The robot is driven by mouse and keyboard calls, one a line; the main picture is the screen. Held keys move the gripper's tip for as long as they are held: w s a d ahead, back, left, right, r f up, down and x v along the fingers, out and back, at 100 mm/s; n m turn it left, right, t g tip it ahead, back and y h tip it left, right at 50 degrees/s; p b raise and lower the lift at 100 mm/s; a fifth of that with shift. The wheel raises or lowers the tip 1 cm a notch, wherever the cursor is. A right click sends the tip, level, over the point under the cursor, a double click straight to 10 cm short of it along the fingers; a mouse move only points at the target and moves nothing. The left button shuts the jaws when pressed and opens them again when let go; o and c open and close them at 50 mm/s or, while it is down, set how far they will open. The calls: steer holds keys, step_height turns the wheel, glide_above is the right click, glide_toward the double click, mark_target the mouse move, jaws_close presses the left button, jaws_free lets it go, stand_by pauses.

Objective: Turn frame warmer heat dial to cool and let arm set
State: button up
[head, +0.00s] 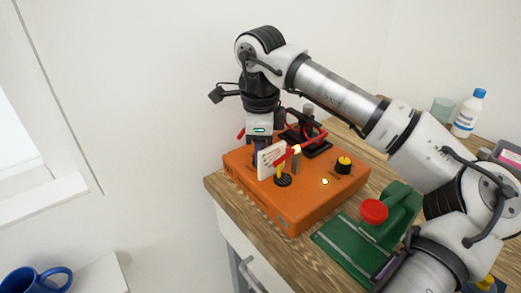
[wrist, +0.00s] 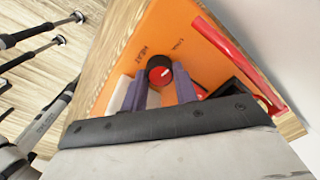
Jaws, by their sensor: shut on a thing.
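The frame warmer is an orange box (head: 318,205) on the wooden bench in the head view; its orange top (wrist: 136,65) also shows in the wrist view. My gripper (wrist: 161,84) points down over its far left part, with both purple fingers at the sides of a black dial with a red cap (wrist: 159,71), shut on it. A short pale mark shows on the cap; its setting is not readable. The word HEAT is printed beside it. In the head view the dial is hidden behind the white card (head: 268,158). A red bar, perhaps the glasses arm (head: 309,142), lies above the box.
A second black knob with a yellow top (head: 343,164) and a lit lamp (head: 324,181) are on the box. A green device with a red button (head: 374,211) stands close at right. A white bottle (head: 468,114) stands behind. Wall is close at the back.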

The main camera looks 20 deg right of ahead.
steer(key=shift+n, duration=0.5)
steer(key=o, duration=1)
steer(key=r, duration=1.3)
steer(key=shift+s+a+r, duration=0.1)
steer(key=shift+s+r, duration=0.15)
steer(key=shift+r, duration=0.15)
